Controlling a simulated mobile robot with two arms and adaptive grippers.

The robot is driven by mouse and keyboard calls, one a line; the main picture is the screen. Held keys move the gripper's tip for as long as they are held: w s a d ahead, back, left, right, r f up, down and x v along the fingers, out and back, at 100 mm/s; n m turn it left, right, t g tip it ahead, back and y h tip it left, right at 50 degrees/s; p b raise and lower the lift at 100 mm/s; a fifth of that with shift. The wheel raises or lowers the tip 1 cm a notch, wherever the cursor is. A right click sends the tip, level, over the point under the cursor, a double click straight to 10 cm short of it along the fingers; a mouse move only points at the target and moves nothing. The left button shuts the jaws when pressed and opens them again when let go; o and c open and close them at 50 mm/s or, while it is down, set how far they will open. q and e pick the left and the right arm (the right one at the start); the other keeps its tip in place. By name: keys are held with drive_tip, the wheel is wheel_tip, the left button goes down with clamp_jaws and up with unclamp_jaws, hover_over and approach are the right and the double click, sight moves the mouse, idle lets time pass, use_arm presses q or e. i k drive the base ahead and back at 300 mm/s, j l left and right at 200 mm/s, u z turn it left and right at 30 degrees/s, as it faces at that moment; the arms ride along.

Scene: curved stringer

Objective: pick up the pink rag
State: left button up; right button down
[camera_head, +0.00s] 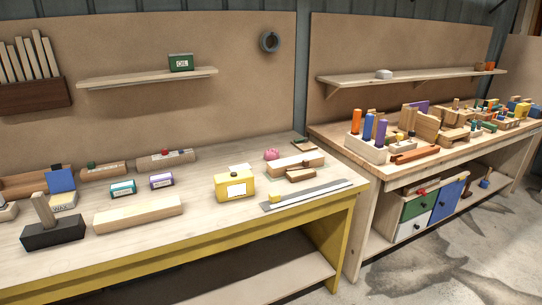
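A small pink crumpled thing (271,154), which looks like the pink rag, lies near the back right of the near workbench (150,242). It sits just behind a pale wooden block (297,164). The block stands close in front of it, and I cannot tell whether they touch. Neither of my grippers shows in the head view.
A grey ruler-like strip (318,194) lies along the bench's right front. A mallet (52,235) and several blocks and tins stand to the left. A second cluttered bench (345,144) is at the right.

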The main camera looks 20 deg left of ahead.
sight(272, 154)
drive_tip(key=i+l+u, duration=0.1)
drive_tip(key=i+l, duration=0.2)
drive_tip(key=i, duration=0.15)
drive_tip(key=i+l+u, duration=0.1)
drive_tip(key=i+l, duration=0.25)
drive_tip(key=i, duration=0.1)
